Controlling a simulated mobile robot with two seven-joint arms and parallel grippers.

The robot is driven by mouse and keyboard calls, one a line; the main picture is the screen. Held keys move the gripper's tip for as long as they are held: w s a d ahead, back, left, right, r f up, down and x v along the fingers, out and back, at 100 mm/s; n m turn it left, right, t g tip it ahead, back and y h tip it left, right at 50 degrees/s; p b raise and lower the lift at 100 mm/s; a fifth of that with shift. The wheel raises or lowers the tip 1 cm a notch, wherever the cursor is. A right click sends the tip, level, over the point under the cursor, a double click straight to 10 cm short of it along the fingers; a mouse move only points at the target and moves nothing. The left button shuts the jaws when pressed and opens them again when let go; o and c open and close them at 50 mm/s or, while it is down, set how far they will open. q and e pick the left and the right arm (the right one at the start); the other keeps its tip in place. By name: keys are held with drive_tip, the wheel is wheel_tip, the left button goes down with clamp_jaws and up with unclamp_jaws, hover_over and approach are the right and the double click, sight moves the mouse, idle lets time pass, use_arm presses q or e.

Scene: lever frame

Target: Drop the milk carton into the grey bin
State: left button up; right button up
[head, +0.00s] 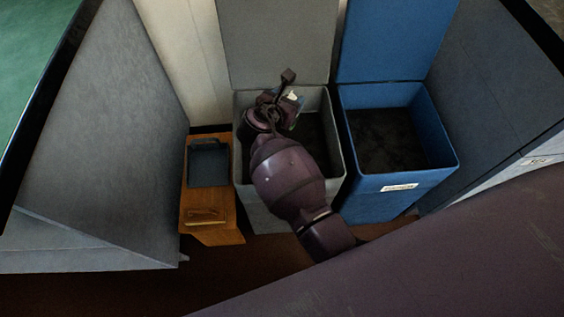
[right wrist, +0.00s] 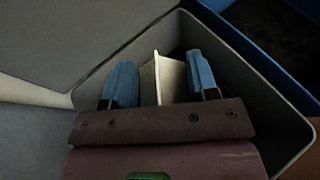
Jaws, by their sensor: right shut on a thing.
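The grey bin (head: 341,160) stands in the middle of the head view with its lid raised at the back; its rim also shows in the right wrist view (right wrist: 260,72). My right gripper (head: 283,93) is over the left part of the bin's opening. In the right wrist view its two blue fingers (right wrist: 162,80) are shut on the milk carton (right wrist: 171,80), a pale, cream box shape between them. In the head view only a small white and greenish part of the carton (head: 293,97) shows beside the gripper. My left gripper is not in view.
A blue bin (head: 400,182) with a raised lid and a white label stands right of the grey bin. A wooden stand (head: 208,217) with a dark tray (head: 208,163) is on the left. Grey panels flank both sides.

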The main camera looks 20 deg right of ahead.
wheel_tip(320, 180, down, 4)
drive_tip(key=shift+s+f+b, duration=0.1)
drive_tip(key=shift+s+b, duration=0.05)
drive_tip(key=shift+b, duration=0.95)
drive_tip(key=shift+f+b, duration=0.3)
drive_tip(key=shift+b, duration=0.15)
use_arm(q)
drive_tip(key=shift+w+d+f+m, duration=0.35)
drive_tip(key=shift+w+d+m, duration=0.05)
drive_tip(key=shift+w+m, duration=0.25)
use_arm(e)
drive_tip(key=shift+r, duration=0.1)
drive_tip(key=o, duration=1.2)
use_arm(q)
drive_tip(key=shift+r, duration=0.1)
use_arm(e)
drive_tip(key=shift+r, duration=0.1)
